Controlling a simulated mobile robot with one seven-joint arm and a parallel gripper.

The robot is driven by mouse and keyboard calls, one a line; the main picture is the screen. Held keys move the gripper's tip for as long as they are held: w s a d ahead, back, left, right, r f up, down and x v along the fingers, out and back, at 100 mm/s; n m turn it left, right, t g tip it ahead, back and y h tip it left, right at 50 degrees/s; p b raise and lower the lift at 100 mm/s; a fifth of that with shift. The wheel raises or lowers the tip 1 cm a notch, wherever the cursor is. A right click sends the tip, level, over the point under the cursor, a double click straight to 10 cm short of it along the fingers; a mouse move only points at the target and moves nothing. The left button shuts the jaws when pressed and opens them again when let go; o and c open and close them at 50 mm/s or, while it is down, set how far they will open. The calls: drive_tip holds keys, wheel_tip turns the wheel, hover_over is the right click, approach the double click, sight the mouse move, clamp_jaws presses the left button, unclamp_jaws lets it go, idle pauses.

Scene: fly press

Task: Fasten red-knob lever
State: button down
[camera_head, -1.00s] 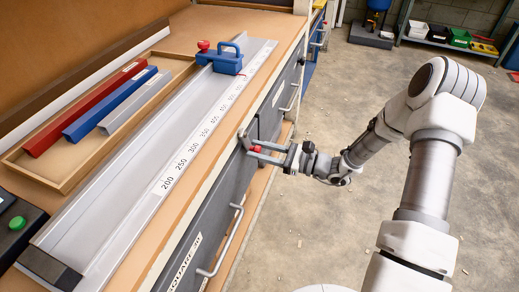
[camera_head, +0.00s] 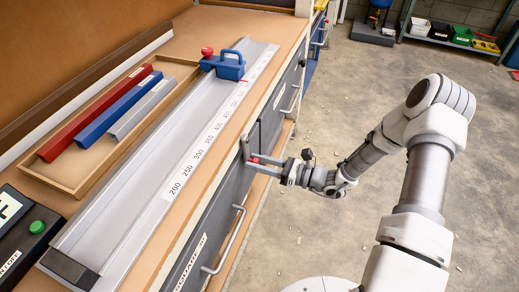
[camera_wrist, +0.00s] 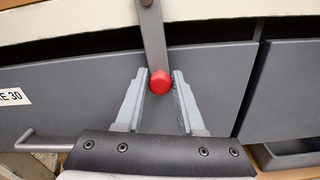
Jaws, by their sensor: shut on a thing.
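The lever (camera_wrist: 153,40) is a flat grey bar that hangs down from the bench's front edge, with a round red knob (camera_wrist: 160,82) at its lower end. In the head view the knob (camera_head: 254,160) shows as a small red spot between my fingers. My gripper (camera_wrist: 161,78) is shut on the red knob, one grey finger at each side of it. The bar stands close to upright in the wrist view, leaning slightly. The finger contact faces are partly hidden by the knob.
Grey drawer fronts (camera_wrist: 60,95) lie behind the knob, with a bar handle (camera_head: 226,240) below left. On the bench stand a long scaled rail (camera_head: 150,175), a blue block (camera_head: 228,66) with its own red knob, and a wooden tray (camera_head: 70,185).

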drive_tip(key=shift+s+m, duration=0.25)
drive_tip(key=shift+m, duration=0.45)
drive_tip(key=c, duration=0.6)
unclamp_jaws()
drive_tip(key=shift+a, duration=0.1)
drive_tip(key=shift+s, duration=0.1)
drive_tip(key=p+v, duration=0.3)
drive_tip(key=v, duration=1.4)
drive_tip(key=shift+s+d, duration=0.1)
drive_tip(key=shift+d, duration=0.1)
